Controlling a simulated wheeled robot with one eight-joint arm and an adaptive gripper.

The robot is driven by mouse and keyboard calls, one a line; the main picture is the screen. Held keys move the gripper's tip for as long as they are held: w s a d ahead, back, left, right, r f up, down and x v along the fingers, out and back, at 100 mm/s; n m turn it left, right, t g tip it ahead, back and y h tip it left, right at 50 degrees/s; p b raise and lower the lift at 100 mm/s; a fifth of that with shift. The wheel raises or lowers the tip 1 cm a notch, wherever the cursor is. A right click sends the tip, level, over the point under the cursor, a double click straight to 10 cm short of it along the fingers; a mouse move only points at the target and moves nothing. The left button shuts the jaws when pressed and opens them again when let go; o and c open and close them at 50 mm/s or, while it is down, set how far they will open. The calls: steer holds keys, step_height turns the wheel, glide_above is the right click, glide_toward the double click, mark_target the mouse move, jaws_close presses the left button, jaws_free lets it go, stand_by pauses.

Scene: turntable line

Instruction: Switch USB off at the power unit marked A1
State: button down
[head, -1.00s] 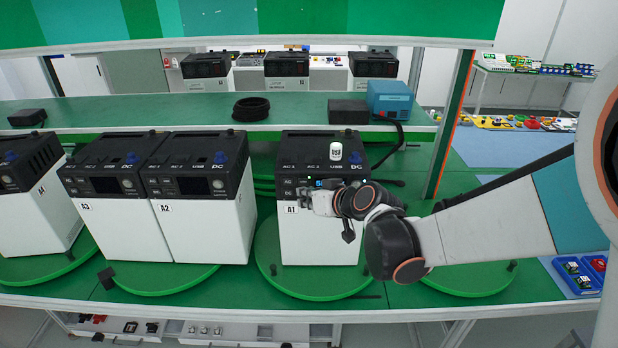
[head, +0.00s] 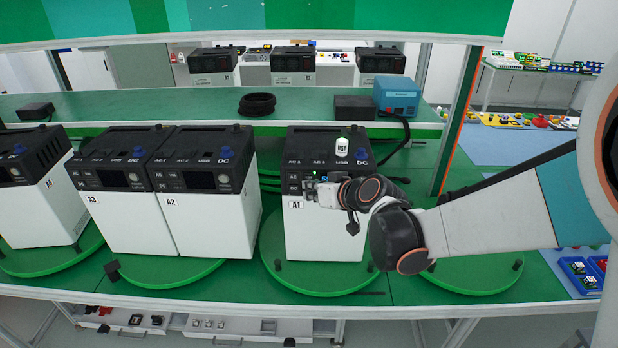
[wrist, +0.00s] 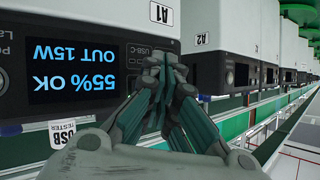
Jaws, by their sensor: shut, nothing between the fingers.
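The power unit marked A1 (head: 323,232) is a white box with a dark top and front panel on a green turntable. Its lit screen shows upside down in the wrist view (wrist: 77,69) and reads "55% OK" and "OUT 15W". My gripper (head: 312,189) is in front of this panel, over its left part, and partly hides it. In the wrist view my gripper (wrist: 165,60) is shut and empty, its tips close to the panel near a "USB-C" marking. I cannot tell whether they touch. A white USB tester (head: 342,148) stands on the unit's top.
Units A2 (head: 217,222) and A3 (head: 120,218) stand to the left on another turntable, with one more unit (head: 45,214) beyond. Behind are a green shelf with a black coil (head: 257,104) and a blue box (head: 397,95). The turntable right of A1 is clear.

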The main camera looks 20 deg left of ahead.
steer(key=shift+w, duration=0.1)
stand_by(0.6)
steer(key=shift+w+a, duration=0.1)
steer(key=shift+w, duration=0.25)
steer(key=shift+w, duration=0.3)
stand_by(0.6)
steer(key=shift+s, duration=0.15)
steer(key=shift+s+b, duration=0.3)
steer(key=shift+s, duration=0.3)
steer(key=shift+s, duration=0.1)
steer(key=s, duration=0.2)
steer(key=s+d, duration=0.1)
steer(key=s, duration=0.1)
steer(key=shift+s+d, duration=0.2)
steer(key=shift+s, duration=0.15)
stand_by(0.6)
